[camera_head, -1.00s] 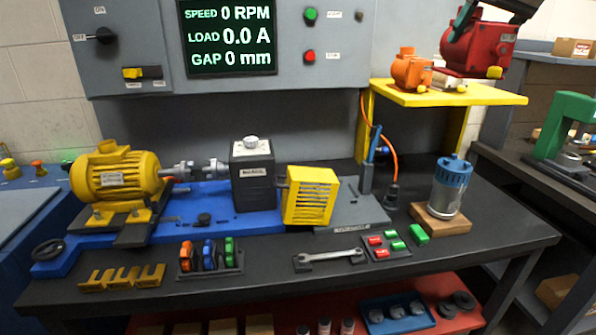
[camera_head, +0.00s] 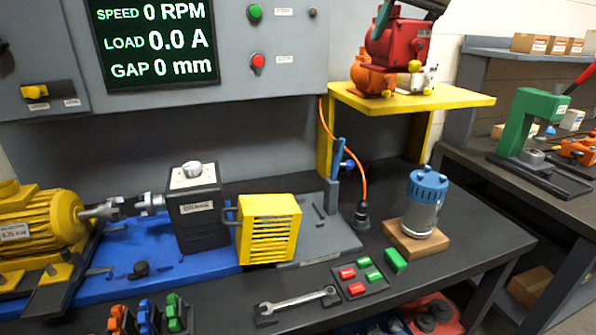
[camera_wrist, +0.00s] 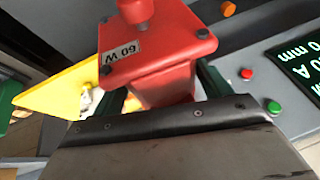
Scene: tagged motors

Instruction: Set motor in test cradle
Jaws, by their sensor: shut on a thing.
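A red motor (camera_head: 398,44) with a "60 W" label is held in the air above the yellow shelf (camera_head: 470,100). In the wrist view the red motor (camera_wrist: 150,45) sits between the dark green fingers of my gripper (camera_wrist: 163,88), which is shut on it. In the head view my gripper (camera_head: 388,14) is partly cut off by the top edge. An orange motor (camera_head: 370,80) and a white motor (camera_head: 424,76) sit on the shelf below. A grey fixture plate (camera_head: 335,240) with a blue upright lever (camera_head: 336,158) lies on the bench; I cannot tell whether it is the cradle.
A yellow vented box (camera_head: 268,228), a black box (camera_head: 192,210) and a large yellow motor (camera_head: 35,220) line the bench. A blue-topped silver motor (camera_head: 426,205) stands on a wooden block. An orange cable (camera_head: 360,165) hangs under the shelf. A wrench (camera_head: 295,300) lies in front.

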